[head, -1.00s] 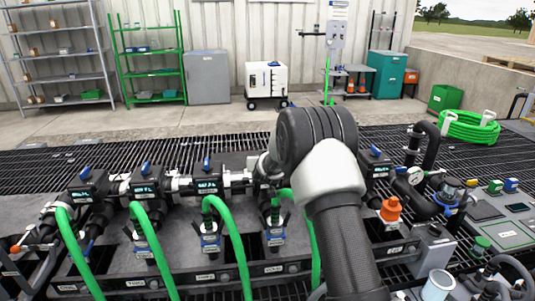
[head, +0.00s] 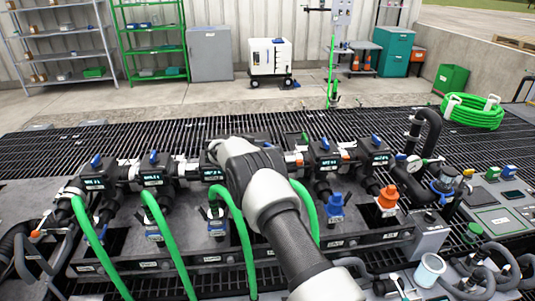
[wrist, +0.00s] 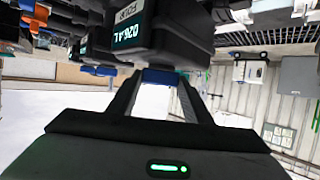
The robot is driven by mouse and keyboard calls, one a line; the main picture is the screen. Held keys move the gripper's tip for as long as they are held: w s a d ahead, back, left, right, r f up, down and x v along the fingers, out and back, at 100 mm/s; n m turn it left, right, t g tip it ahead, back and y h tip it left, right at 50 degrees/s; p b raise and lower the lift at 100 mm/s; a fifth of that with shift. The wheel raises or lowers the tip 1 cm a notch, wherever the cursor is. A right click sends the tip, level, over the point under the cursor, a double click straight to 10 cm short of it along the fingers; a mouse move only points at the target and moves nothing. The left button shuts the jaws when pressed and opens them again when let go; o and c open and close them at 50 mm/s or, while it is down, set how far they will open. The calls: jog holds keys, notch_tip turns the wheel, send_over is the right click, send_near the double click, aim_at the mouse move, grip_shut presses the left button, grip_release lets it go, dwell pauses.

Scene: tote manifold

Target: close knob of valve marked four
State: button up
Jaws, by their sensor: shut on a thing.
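In the wrist view, my gripper (wrist: 168,88) is shut on a blue knob (wrist: 160,76), with one finger on each side of it. The knob sits on a black valve body with a lit display (wrist: 127,32), seen upside down. A small white label on that body appears to start with "FO" but is hard to read.
Green hoses (head: 170,240) curve down in front of the manifold. An orange fitting (head: 388,197) and a pressure gauge (head: 414,164) stand at the right. A white cup-like container (head: 430,268) is at the front right. Dark grating (head: 60,150) lies behind.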

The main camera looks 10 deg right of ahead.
jog(key=shift+r+m+g+h+b, duration=0.1)
jog(key=shift+m+g+h+b, duration=0.25)
jog(key=shift+b, duration=0.3)
jog(key=o, duration=1.1)
jog(key=shift+w, duration=0.1)
jog(key=shift+c, duration=0.2)
jog(key=p+v, duration=0.1)
jog(key=v, duration=1.6)
jog(key=shift+a+r, duration=0.1)
jog(key=shift+a, duration=0.05)
jog(key=shift+c, duration=0.4)
